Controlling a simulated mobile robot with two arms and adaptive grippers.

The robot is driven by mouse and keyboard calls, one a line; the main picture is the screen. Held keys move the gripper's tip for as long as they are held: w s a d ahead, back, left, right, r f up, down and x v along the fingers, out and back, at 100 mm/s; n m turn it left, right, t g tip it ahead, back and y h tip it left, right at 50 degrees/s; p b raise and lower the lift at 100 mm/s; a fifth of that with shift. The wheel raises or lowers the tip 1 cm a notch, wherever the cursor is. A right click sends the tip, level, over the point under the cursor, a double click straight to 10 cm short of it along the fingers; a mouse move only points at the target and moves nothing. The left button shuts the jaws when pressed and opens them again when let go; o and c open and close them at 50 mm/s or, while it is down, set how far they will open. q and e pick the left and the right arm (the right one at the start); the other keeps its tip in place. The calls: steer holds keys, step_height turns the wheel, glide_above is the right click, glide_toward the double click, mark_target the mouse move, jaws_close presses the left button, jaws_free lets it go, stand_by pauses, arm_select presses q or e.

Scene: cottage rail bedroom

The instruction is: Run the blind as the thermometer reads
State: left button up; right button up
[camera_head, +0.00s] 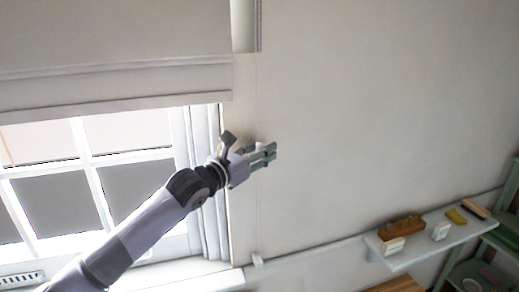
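A beige roman blind (110,60) hangs over the upper part of the window at the left. Its lower edge is above the middle of the panes. A thin, faint cord line (256,205) runs down the wall just right of the window frame, to a small pale fitting (257,261) near the rail. My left gripper (268,155) is at this line, with its fingers pointing right. A small whitish piece shows just behind the fingers. I cannot tell whether they hold it. A white strip with dark marks (22,280) at lower left may be the thermometer. Its reading is not legible. My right gripper is out of view.
A green rack (490,255) stands at the right edge. The wall between gripper and shelf is clear.

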arm_select(q)
steer(key=shift+c, duration=0.5)
jaws_close()
stand_by(0.3)
